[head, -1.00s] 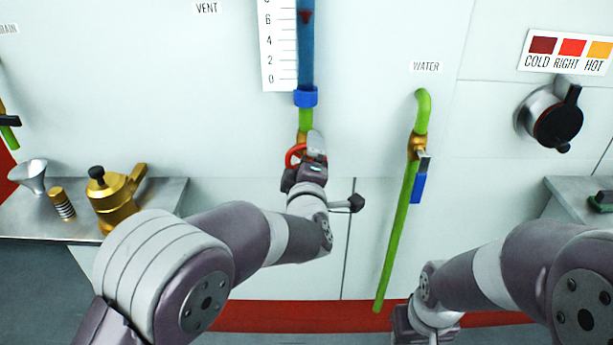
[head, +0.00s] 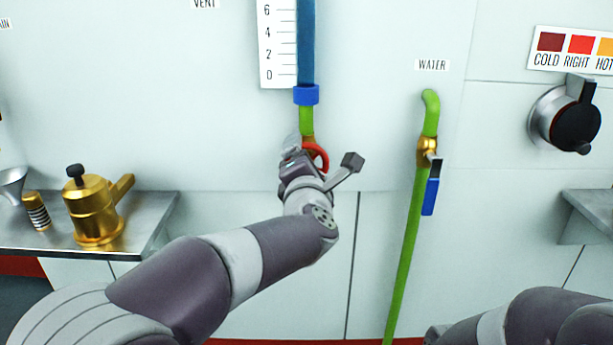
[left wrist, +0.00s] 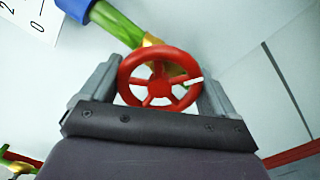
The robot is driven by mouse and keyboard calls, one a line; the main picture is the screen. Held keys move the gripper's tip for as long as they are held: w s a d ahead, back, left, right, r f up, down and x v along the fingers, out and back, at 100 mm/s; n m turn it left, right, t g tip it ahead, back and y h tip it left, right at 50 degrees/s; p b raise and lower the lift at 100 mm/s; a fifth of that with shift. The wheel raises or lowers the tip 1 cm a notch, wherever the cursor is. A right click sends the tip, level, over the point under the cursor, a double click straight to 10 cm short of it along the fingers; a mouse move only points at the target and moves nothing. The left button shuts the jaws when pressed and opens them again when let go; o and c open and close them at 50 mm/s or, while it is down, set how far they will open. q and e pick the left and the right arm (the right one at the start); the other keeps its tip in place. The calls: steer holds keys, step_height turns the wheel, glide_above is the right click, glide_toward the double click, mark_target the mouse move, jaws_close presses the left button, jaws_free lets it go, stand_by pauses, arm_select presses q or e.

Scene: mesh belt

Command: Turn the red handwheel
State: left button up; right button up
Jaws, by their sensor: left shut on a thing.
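The red handwheel (head: 319,155) sits at the lower end of the green pipe, below the blue tube, partly hidden by my left gripper in the head view. My left gripper (head: 296,152) is shut on it. In the left wrist view the handwheel (left wrist: 159,79) lies between the two grey fingers, one at each side of its rim. A white mark shows on the right of the wheel. A brass fitting shows behind it. My right gripper is outside the head view; only part of the right arm shows at the lower right.
A blue gauge tube (head: 307,45) with a scale (head: 280,45) rises above the wheel. A green water pipe (head: 408,230) with a blue-handled valve (head: 430,188) stands to the right. A black knob (head: 575,125) is further right. A brass pot (head: 95,212) stands on the left shelf (head: 150,215).

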arm_select(q)
steer(key=shift+n+b, duration=0.45)
steer(key=shift+n, duration=0.15)
steer(key=shift+r, duration=0.1)
steer(key=o, duration=0.8)
steer(key=s+p, duration=0.1)
steer(key=s, duration=1.1)
steer(key=shift+s, duration=0.35)
